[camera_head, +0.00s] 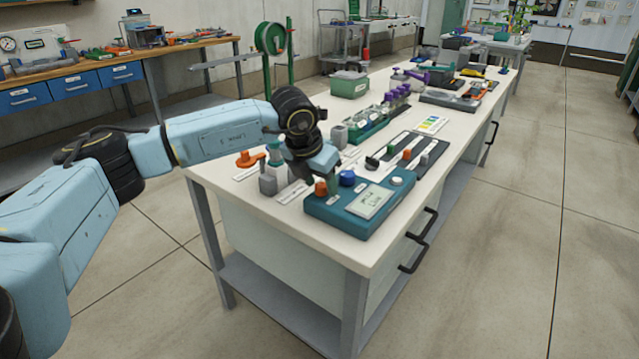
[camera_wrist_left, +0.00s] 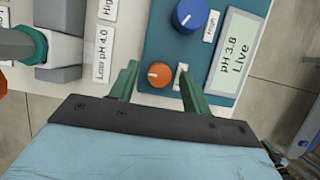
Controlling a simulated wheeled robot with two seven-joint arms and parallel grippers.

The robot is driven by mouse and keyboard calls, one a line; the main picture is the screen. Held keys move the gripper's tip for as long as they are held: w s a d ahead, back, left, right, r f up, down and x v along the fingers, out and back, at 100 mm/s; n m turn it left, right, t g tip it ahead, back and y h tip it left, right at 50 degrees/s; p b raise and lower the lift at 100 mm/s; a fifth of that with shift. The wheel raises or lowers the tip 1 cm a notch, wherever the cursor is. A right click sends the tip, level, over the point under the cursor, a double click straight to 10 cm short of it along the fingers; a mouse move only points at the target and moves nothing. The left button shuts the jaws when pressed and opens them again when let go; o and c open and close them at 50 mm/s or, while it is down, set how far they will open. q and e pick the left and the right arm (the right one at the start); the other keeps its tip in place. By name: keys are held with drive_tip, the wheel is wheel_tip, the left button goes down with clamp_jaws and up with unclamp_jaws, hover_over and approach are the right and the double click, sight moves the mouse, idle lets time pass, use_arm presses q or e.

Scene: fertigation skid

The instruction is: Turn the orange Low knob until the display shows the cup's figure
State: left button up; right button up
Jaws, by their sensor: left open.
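The teal meter box (camera_head: 330,215) sits at the near end of the white bench. Its orange knob (camera_head: 320,188) and blue knob (camera_head: 347,178) stand on top, beside the display (camera_head: 370,201). In the left wrist view the display (camera_wrist_left: 235,55) reads "pH 3.8 Live". My left gripper (camera_wrist_left: 159,82) is open, with its two green fingers on either side of the orange knob (camera_wrist_left: 159,75); I cannot tell whether they touch it. A label (camera_wrist_left: 103,53) reading "Low pH 4.0" lies beside a grey holder (camera_wrist_left: 58,45) with a teal piece. My right gripper is not in view.
An orange-handled item (camera_head: 250,159) and the grey holder (camera_head: 268,182) stand left of the box. The bench's right edge is close to the box.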

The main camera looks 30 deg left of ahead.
use_arm(q)
drive_tip(key=shift+c, duration=0.5)
drive_tip(key=c, duration=0.9)
drive_tip(key=m+h+p, duration=0.1)
drive_tip(key=m, duration=0.1)
drive_tip(key=m+g+h+p, duration=0.1)
drive_tip(key=m+p, duration=0.1)
drive_tip(key=m, duration=0.1)
drive_tip(key=shift+a+r+m, duration=0.1)
drive_tip(key=shift+a+m, duration=0.1)
drive_tip(key=shift+m, duration=0.1)
drive_tip(key=shift+w+m+h+p, duration=0.1)
drive_tip(key=shift+m+h+p, duration=0.35)
drive_tip(key=shift+m, duration=0.65)
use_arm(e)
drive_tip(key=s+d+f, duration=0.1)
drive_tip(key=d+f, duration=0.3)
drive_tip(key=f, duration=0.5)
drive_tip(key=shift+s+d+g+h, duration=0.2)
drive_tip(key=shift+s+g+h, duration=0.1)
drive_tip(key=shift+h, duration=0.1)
use_arm(q)
drive_tip(key=o, duration=1)
